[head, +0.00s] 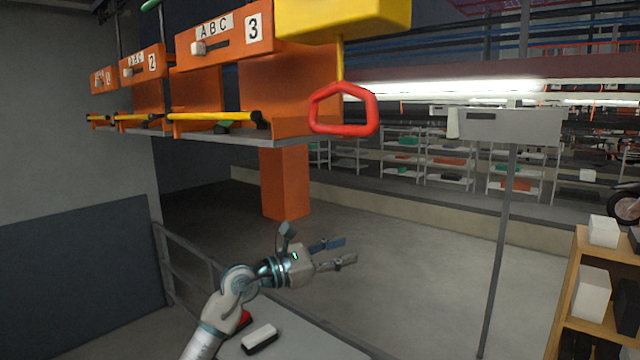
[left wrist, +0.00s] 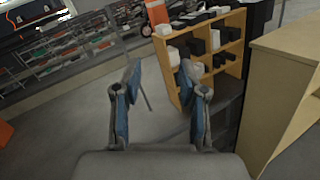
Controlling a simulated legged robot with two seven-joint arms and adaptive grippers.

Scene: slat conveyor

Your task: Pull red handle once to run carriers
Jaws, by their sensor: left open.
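The red handle (head: 343,110) is a ring-shaped pull hanging on a yellow rod below a yellow housing (head: 345,16), at the upper middle of the head view. Orange carriers (head: 290,85) with labels stand in a row to its left. My left gripper (head: 347,251) is open and empty, well below the handle and apart from it. In the left wrist view the two fingers of the left gripper (left wrist: 160,95) are spread with nothing between them, and the handle does not show there. My right gripper is in neither view.
A grey table (head: 305,342) with a white-topped black block (head: 259,339) lies below my left arm. A grey sign on a post (head: 507,127) stands to the right. A wooden shelf (head: 566,285) with white and black boxes is at the right edge.

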